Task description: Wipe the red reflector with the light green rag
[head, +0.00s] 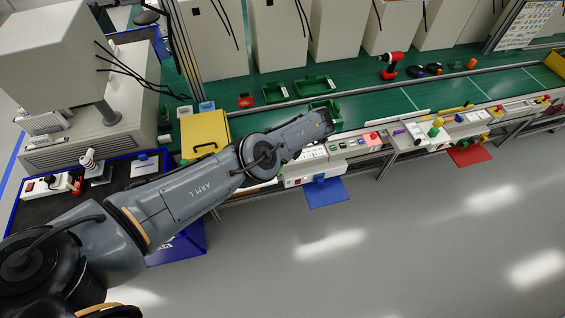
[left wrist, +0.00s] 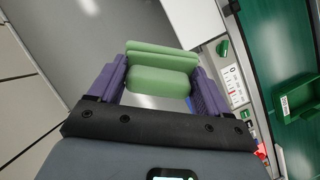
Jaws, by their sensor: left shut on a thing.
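My left gripper (left wrist: 158,76) has purple fingers shut on the light green rag (left wrist: 157,82), a thick, folded-looking block between them in the left wrist view. In the head view my left arm reaches over the front of the workbench; its wrist hides the gripper and rag. A small red, lit-looking piece (head: 371,136) sits on the front control strip right of my wrist; I cannot tell whether it is the red reflector. A red patch (left wrist: 262,151) shows at the lower right of the left wrist view. My right gripper is not in view.
The green bench (head: 400,100) holds green bins (head: 315,85), a red drill (head: 390,66) and a yellow case (head: 205,133). Control boxes with knobs line its front edge. A blue plate (head: 326,192) and a red plate (head: 469,155) jut out below. The floor in front is clear.

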